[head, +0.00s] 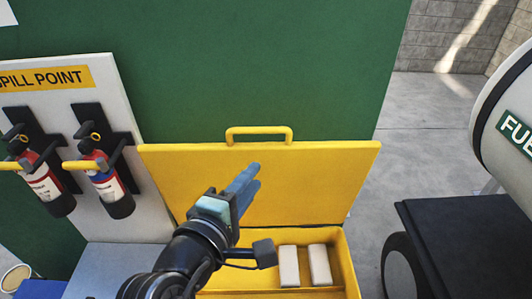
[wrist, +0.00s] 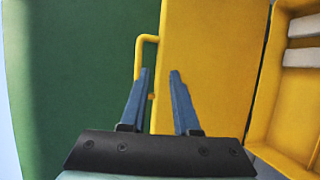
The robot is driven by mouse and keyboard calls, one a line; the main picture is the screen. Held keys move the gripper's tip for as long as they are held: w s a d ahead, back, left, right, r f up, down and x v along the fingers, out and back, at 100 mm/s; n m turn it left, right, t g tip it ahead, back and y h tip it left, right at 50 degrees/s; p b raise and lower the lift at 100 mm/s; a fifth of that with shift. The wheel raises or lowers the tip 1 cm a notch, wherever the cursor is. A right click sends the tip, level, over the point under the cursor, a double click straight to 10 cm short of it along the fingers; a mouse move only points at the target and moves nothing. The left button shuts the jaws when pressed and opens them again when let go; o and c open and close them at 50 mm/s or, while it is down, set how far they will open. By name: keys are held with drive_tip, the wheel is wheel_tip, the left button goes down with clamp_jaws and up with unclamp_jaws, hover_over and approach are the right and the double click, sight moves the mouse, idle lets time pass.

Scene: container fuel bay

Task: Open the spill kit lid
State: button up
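The yellow spill kit lid (head: 310,178) stands raised, leaning back near the green wall, with its yellow handle (head: 258,130) at the top edge. The open yellow box (head: 352,275) below it holds two white blocks (head: 289,266). My gripper (head: 250,180) is in front of the lid's inner face in the head view. In the wrist view my gripper (wrist: 162,82) has its two blue fingers apart, with nothing between them that I can see held. The lid (wrist: 210,60) and its handle (wrist: 141,55) lie beyond the fingertips there.
A grey surface (head: 115,262) lies left of the box. A white fuel tank (head: 505,130) and dark cart (head: 470,235) stand at right. Open floor (head: 425,120) lies behind.

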drive_tip(key=p, duration=0.2)
approach(276, 148)
drive_tip(key=x, duration=0.4)
drive_tip(key=shift+c, duration=0.3)
clamp_jaws()
idle(0.9)
drive_tip(key=shift+o, duration=0.3)
unclamp_jaws()
drive_tip(key=shift+s, duration=0.1)
drive_tip(key=b+v, duration=0.4)
drive_tip(key=v, duration=0.9)
